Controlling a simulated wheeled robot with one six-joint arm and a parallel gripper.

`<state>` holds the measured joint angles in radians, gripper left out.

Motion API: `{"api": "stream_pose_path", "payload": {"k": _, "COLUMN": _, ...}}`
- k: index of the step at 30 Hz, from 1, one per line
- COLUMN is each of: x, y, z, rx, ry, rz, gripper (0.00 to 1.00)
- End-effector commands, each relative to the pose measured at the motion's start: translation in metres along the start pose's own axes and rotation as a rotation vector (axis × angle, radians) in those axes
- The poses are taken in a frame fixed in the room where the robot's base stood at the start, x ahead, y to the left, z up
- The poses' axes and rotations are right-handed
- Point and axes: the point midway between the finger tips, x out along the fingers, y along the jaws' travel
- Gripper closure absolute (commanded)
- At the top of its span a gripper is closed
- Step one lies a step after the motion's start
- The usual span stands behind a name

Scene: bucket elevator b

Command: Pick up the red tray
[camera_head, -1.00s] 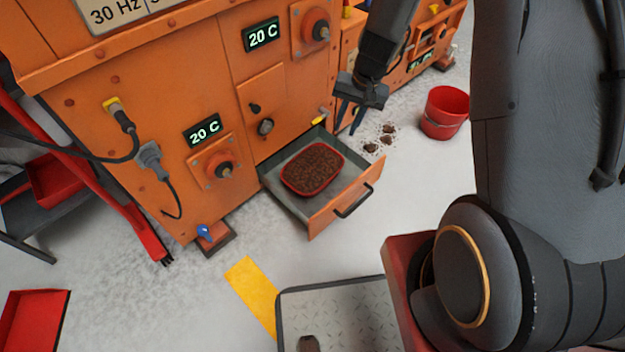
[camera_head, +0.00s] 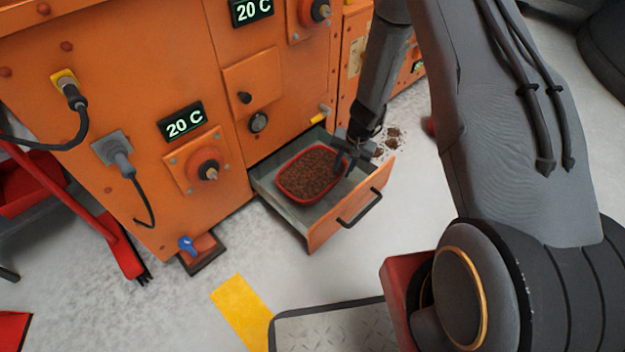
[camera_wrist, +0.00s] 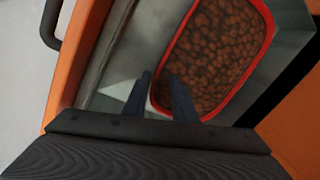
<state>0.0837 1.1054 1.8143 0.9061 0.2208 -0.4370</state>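The red tray (camera_head: 304,200) is a shallow, rounded container full of brown granular material. It sits level in the open grey-lined drawer of the orange machine. My gripper (camera_head: 341,167) is at the tray's right end, low over the drawer. In the wrist view, my two dark fingers (camera_wrist: 160,85) are apart, one on each side of the tray's red rim (camera_wrist: 270,32). One finger is over the contents and the other is outside the tray. Whether they touch the rim cannot be told.
The drawer's orange front (camera_head: 325,226) with its black handle (camera_head: 360,208) stands out from the machine (camera_head: 100,180). Brown spill (camera_head: 390,138) lies on the floor behind the drawer. A yellow floor stripe (camera_head: 240,308) and a metal plate (camera_head: 335,330) are in front.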

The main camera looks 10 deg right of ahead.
Motion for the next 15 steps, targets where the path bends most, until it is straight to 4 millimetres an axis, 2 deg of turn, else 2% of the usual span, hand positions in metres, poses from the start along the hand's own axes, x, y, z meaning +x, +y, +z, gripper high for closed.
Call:
{"api": "stream_pose_path", "payload": {"k": 10, "x": 0.042, "y": 0.0, "z": -0.004, "rx": 0.0, "ry": -0.001, "rz": 0.0, "gripper": 0.76}}
{"api": "stream_pose_path", "payload": {"k": 15, "x": 0.05, "y": -0.001, "z": -0.004, "rx": 0.0, "ry": 0.001, "rz": -0.001, "gripper": 0.76}}
